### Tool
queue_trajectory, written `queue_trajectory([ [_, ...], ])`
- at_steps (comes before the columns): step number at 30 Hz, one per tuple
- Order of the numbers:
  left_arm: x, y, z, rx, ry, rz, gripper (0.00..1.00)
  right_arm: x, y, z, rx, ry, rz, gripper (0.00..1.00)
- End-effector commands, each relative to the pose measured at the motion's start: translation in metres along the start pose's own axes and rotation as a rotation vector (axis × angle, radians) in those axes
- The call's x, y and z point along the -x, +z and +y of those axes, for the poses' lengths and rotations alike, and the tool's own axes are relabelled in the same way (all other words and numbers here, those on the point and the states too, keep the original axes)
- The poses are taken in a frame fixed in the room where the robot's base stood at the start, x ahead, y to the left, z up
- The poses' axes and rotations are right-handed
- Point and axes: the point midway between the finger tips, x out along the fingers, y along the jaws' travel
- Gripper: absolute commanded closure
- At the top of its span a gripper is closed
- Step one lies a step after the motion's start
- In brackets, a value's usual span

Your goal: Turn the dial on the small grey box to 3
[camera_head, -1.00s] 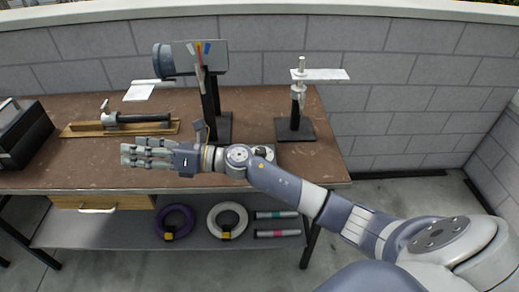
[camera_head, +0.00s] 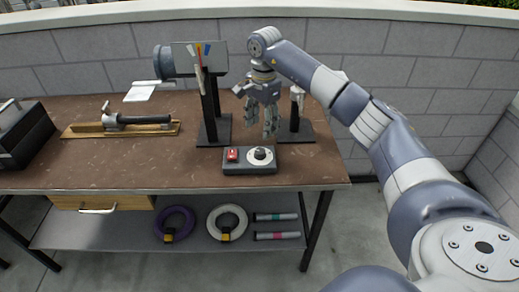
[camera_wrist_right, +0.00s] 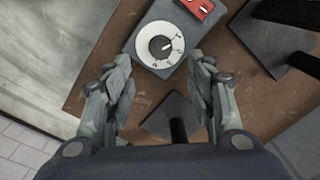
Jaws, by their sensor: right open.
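The small grey box (camera_head: 248,170) lies near the front right edge of the brown workbench, with a red switch (camera_head: 232,155) on its left and a white dial (camera_head: 262,154) on its right. In the right wrist view the dial (camera_wrist_right: 158,44) has markings round its face and a dark pointer; the number it points at is too small to read. My right gripper (camera_head: 260,136) points down above the dial, open and empty. In the right wrist view its fingers are spread to either side below the dial, apart from it. My left gripper is out of view.
A black stand with a grey cylinder and coloured gauge (camera_head: 200,55) stands behind the box. Another black stand (camera_head: 297,135) is partly hidden behind my right gripper. A wooden fixture (camera_head: 122,128) lies further left. The bench's front middle (camera_head: 120,170) is clear.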

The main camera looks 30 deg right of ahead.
Motion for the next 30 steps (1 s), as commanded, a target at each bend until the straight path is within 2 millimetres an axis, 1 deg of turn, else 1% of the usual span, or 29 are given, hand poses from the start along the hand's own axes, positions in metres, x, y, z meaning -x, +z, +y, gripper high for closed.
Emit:
queue_trajectory([
  [5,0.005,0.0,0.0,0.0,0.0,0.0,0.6,-0.026,0.001,0.002,0.0,0.007,-0.002,0.49],
  [12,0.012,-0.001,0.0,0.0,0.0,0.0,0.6,-0.072,0.002,0.001,-0.001,0.005,-0.004,0.49],
  [15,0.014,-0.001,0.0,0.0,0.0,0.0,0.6,-0.087,0.002,0.001,0.0,0.004,-0.004,0.49],
  [18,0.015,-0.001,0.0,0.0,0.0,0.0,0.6,-0.097,0.002,0.0,0.0,0.002,-0.004,0.49],
  [21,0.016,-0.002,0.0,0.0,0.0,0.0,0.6,-0.103,0.002,0.0,0.0,0.001,-0.003,0.49],
  [30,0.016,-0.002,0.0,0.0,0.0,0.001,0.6,-0.105,0.002,0.0,0.0,0.0,-0.003,0.49],
])
